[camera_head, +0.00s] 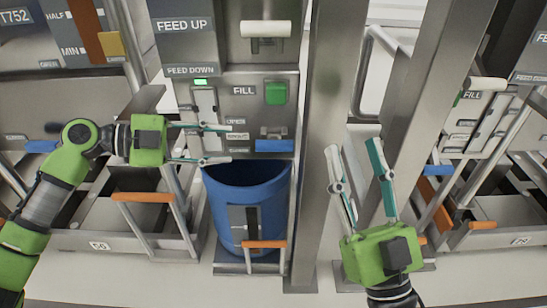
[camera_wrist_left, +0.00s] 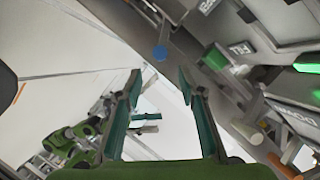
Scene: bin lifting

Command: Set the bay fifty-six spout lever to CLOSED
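The middle bay has a grey spout panel (camera_head: 237,90) with a blue-handled lever (camera_head: 275,146) at its lower right. The handle lies level, beside the lowest of several small labels; only OPEN, higher up, is readable. My left gripper (camera_head: 229,143) is open and empty, left of the blue handle and in front of the panel. In the left wrist view, a blue end (camera_wrist_left: 160,53), probably the handle's, shows beyond the gap between the open fingers (camera_wrist_left: 161,76). My right gripper (camera_head: 356,149) is open and empty, right of the bay's steel post.
A blue bin (camera_head: 247,203) stands under the panel behind an orange-handled bar (camera_head: 264,244). A green FILL button (camera_head: 276,92) sits above the lever. A steel post (camera_head: 325,100) stands between the panel and my right gripper. Similar bays flank this one.

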